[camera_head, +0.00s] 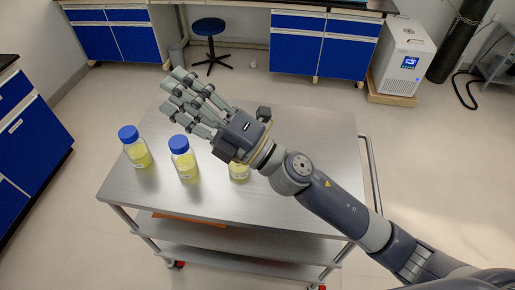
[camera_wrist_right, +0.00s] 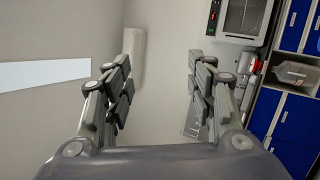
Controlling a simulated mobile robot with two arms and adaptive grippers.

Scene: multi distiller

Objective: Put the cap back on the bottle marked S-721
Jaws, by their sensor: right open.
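Three bottles of yellow liquid stand on the metal cart (camera_head: 290,205). The left bottle (camera_head: 138,155) and the middle bottle (camera_head: 185,163) are upright with blue caps on. The third bottle (camera_head: 239,173) is mostly hidden behind my right wrist, so I cannot tell whether it has a cap. The labels are too small to read, and I see no loose cap. My right gripper (camera_head: 178,98) is open and empty, above the cart and pointing up-left. It also shows open in the right wrist view (camera_wrist_right: 166,75). My left gripper is not in view.
The right and back of the cart top look clear. A rail (camera_head: 371,175) runs along the cart's right side, with shelves below. Blue cabinets (camera_head: 308,48), a stool (camera_head: 209,42) and a white machine (camera_head: 403,58) stand farther back.

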